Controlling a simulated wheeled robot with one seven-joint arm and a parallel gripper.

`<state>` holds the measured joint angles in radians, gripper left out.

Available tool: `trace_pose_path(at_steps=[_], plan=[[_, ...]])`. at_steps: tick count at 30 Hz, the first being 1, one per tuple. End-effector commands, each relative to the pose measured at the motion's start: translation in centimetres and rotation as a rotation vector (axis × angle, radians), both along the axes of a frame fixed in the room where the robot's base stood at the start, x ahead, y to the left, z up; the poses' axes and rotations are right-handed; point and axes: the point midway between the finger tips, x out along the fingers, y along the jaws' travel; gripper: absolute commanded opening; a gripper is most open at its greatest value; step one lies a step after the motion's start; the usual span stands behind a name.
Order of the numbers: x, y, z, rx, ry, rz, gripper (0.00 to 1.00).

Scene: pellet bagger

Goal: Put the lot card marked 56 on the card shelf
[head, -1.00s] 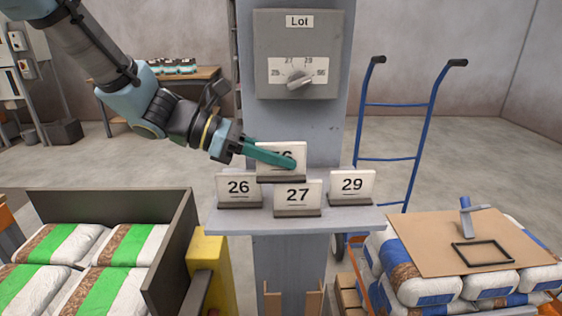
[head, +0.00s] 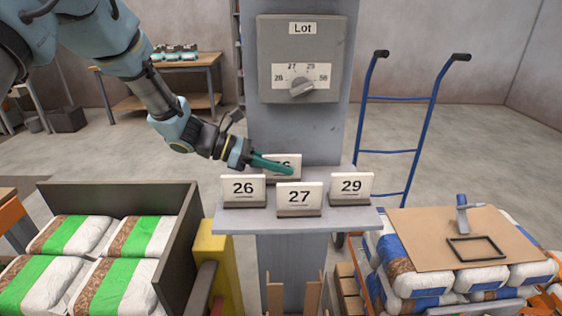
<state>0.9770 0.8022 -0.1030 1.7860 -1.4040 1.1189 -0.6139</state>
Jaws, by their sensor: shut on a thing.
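My gripper (head: 272,163) is shut on a white lot card (head: 294,161) with a dark base. The fingers cover most of its number and only a final 6 shows. This card is upright behind card 27 (head: 299,193), at the back of the grey card shelf (head: 232,222). Whether its base touches the shelf cannot be told, as card 27 and the fingers hide part of it. Card 26 (head: 243,187) stands on the shelf at the left, card 29 (head: 351,185) at the right.
A grey Lot dial box (head: 300,55) is on the post above the shelf. A dark-walled bin (head: 178,230) of bags is at the left beside a yellow post (head: 215,265). A blue hand truck (head: 388,151) stands behind at the right, with stacked bags (head: 425,283) in front.

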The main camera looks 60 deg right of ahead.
Motion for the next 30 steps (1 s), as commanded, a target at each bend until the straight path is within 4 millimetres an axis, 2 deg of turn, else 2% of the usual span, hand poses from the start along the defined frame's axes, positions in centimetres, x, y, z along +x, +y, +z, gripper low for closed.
trace_pose_path(at_steps=[13, 14, 21, 30], plan=[[0.1, -0.12, -0.61, -0.001, 0.001, 0.001, 0.0], [0.09, -0.13, -0.53, -0.001, 0.0, 0.0, 0.17], [0.08, -0.13, -0.47, -0.001, 0.0, 0.0, 0.44], [0.07, -0.15, -0.13, -0.002, 0.0, 0.001, 0.44]])
